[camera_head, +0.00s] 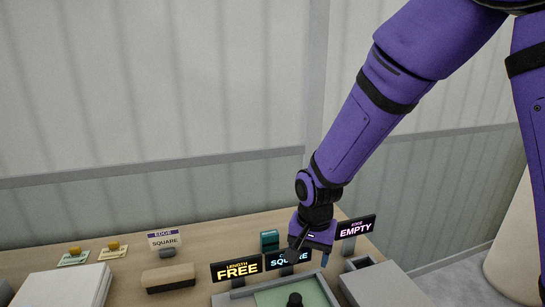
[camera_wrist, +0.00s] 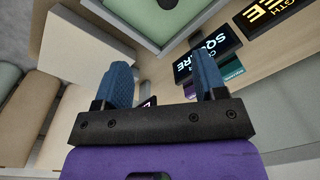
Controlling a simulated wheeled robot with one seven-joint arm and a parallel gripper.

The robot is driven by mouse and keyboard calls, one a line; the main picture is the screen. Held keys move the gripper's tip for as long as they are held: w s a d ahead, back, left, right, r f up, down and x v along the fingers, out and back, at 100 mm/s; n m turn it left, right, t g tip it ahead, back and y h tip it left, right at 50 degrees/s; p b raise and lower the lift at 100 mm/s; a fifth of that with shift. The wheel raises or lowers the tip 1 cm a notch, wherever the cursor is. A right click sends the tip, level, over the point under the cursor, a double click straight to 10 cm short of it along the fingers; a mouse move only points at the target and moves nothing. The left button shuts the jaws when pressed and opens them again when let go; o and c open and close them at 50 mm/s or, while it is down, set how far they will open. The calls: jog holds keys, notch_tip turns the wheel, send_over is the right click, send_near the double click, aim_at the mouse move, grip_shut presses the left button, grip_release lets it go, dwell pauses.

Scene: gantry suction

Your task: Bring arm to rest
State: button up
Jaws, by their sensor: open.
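My purple arm reaches down from the upper right in the head view. My gripper (camera_head: 308,254) is above the table near the SQUARE sign, partly in front of it. In the wrist view my gripper (camera_wrist: 163,85) shows two blue fingers spread apart with nothing between them. The wooden table (camera_head: 210,235) lies below it.
Signs reading FREE (camera_head: 237,270), SQUARE (camera_head: 289,257) and EMPTY (camera_head: 356,228) stand close to my gripper. A green-floored tray (camera_head: 262,298) with a black knob (camera_head: 295,300) is in front. A grey box (camera_head: 385,287) is at right, a wood-topped block (camera_head: 168,278) at left.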

jog(key=s+d+r+n+t, duration=0.1)
jog(key=s+d+r, duration=0.2)
jog(key=d+r, duration=0.4)
jog(key=s+d+r+n+t, duration=0.1)
jog(key=s+d+r, duration=0.1)
jog(key=d+r, duration=0.5)
jog(key=s+d+r+n+t, duration=0.1)
jog(key=s+d+r, duration=0.2)
jog(key=s+r, duration=0.2)
jog(key=s+d+r+n+t, duration=0.1)
jog(key=s+d+r, duration=0.3)
jog(key=s, duration=0.5)
jog(key=shift+d+r+t, duration=0.2)
jog(key=shift+r+t, duration=0.2)
jog(key=shift+r, duration=0.4)
